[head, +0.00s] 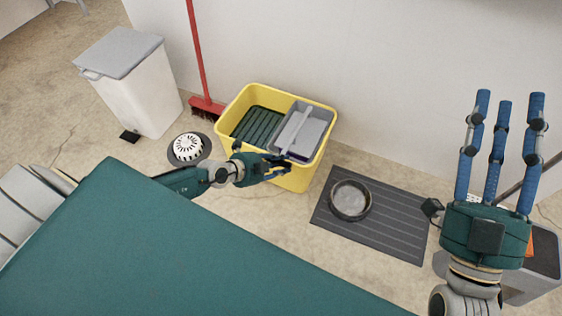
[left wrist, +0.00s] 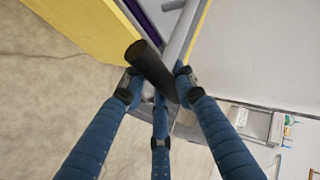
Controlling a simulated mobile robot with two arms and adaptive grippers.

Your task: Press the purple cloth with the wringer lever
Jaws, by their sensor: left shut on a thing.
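The yellow mop bucket (head: 226,112) stands by the wall with the grey wringer (head: 315,128) in its right half. The grey lever (head: 296,126) lies slanted across the wringer; in the left wrist view its dark grip (left wrist: 150,68) sits between my blue fingers. My left gripper (head: 275,165) is shut on this grip at the bucket's front edge, and it fills the left wrist view (left wrist: 155,92). The purple cloth (left wrist: 138,22) shows as a thin strip inside the wringer, mostly hidden. My right gripper (head: 508,100) is open and empty at the right, fingers pointing up.
A white bin (head: 135,95) with a grey lid and a red broom (head: 200,60) stand left of the bucket. A round white-and-grey object (head: 188,148) lies on the floor. Right of the bucket, a dark ribbed mat (head: 395,225) bears a round pan (head: 350,200).

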